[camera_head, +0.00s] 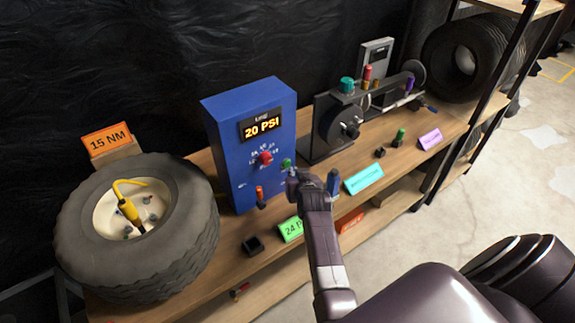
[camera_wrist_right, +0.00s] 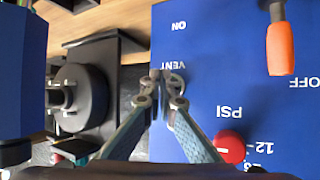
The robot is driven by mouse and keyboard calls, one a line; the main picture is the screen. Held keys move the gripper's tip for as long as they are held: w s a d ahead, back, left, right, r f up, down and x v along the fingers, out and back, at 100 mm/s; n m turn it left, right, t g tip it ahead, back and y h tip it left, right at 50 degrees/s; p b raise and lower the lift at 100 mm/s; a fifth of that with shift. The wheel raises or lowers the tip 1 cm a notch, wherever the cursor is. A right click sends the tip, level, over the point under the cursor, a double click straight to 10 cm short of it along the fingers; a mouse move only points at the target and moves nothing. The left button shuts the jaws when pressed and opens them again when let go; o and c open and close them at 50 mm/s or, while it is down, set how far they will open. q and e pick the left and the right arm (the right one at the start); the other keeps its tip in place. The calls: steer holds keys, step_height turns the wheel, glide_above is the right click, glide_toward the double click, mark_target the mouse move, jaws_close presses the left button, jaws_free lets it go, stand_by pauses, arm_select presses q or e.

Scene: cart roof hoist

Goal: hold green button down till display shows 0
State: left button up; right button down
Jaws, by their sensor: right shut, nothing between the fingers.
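The blue box (camera_head: 225,122) stands on the wooden bench, and its display (camera_head: 262,126) reads 20 PSI. The green button (camera_head: 286,162) is low on the box's front, right of the red knob (camera_head: 265,157). My right gripper (camera_head: 292,174) is shut and empty, with its tips just below and in front of the green button. In the right wrist view my fingertips (camera_wrist_right: 160,76) are together beside the VENT label, and the green button is not visible there. Whether the tips touch the button I cannot tell. My left gripper is not in view.
An orange-handled lever (camera_head: 260,195) sticks out of the box's lower front. Small signs and a dark blue bottle-like object (camera_head: 332,182) are on the bench.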

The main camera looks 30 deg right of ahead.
steer(key=shift+w, duration=0.4)
steer(key=shift+w, duration=0.4)
stand_by(0.5)
steer(key=shift+s+r, duration=0.1)
stand_by(1.7)
steer(key=shift+s+p, duration=0.65)
steer(key=shift+s, duration=0.1)
steer(key=s+p, duration=0.3)
steer(key=s, duration=0.2)
steer(key=shift+d, duration=0.2)
